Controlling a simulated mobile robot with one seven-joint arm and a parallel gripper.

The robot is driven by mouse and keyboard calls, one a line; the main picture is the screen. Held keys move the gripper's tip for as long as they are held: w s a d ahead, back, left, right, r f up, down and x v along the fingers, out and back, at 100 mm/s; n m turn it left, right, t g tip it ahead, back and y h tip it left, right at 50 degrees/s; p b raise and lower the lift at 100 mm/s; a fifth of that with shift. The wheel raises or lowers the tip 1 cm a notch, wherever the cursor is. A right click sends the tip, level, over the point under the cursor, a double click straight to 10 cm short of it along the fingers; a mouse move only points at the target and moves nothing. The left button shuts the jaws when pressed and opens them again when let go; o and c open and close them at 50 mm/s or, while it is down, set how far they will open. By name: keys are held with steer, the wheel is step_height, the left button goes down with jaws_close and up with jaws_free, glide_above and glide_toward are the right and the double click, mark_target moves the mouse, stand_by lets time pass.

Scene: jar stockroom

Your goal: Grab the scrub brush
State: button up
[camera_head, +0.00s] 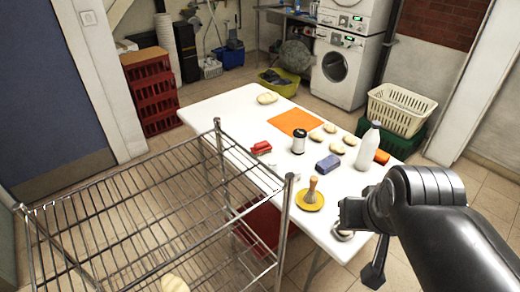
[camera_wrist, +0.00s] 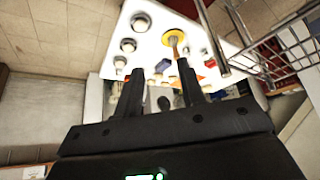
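I cannot tell for certain which thing is the scrub brush. A tan, wooden-looking handle (camera_head: 312,187) stands upright on a round yellow dish (camera_head: 303,203) near the table's front edge. The handle (camera_wrist: 174,42) and dish (camera_wrist: 169,40) also show in the wrist view, above the fingertips. A small red block (camera_head: 262,147) lies farther back at the table's left edge and could also be a brush.
The white table (camera_head: 222,108) also holds a blue block (camera_head: 328,164), a dark jar (camera_head: 299,142), a white bottle (camera_head: 368,150), an orange mat (camera_head: 294,122) and several pale rounded things. A round metallic item (camera_head: 343,235) is close to my gripper. A wire rack (camera_head: 130,215) stands front left.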

steer(key=o, duration=1.4)
